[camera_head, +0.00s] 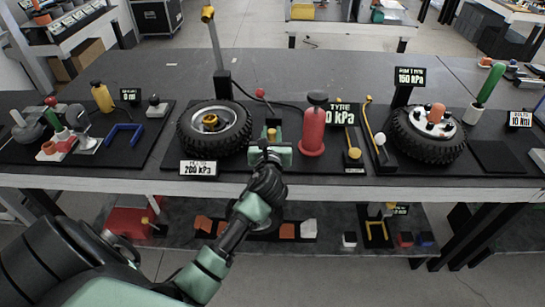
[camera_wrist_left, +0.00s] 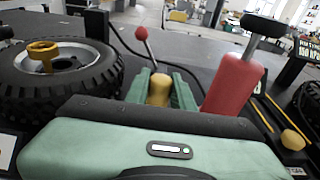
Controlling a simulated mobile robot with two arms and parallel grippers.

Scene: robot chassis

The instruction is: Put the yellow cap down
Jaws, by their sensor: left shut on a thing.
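The yellow cap (camera_head: 271,133) is between the fingers of my left gripper (camera_head: 270,147), over the dark mat between the left wheel and the red pump. In the left wrist view the cap (camera_wrist_left: 159,90) is upright between the two green fingertips (camera_wrist_left: 160,92), which are shut on it. Its lower part is hidden by my gripper, so I cannot tell whether it touches the mat. My right gripper is not in view.
The left wheel (camera_head: 240,128) with a yellow piece on its hub (camera_head: 210,121) stands close on the left. The red pump (camera_head: 312,131) stands close on the right. A red-knobbed lever (camera_head: 260,93) is just behind. Another wheel (camera_head: 428,150) is farther right.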

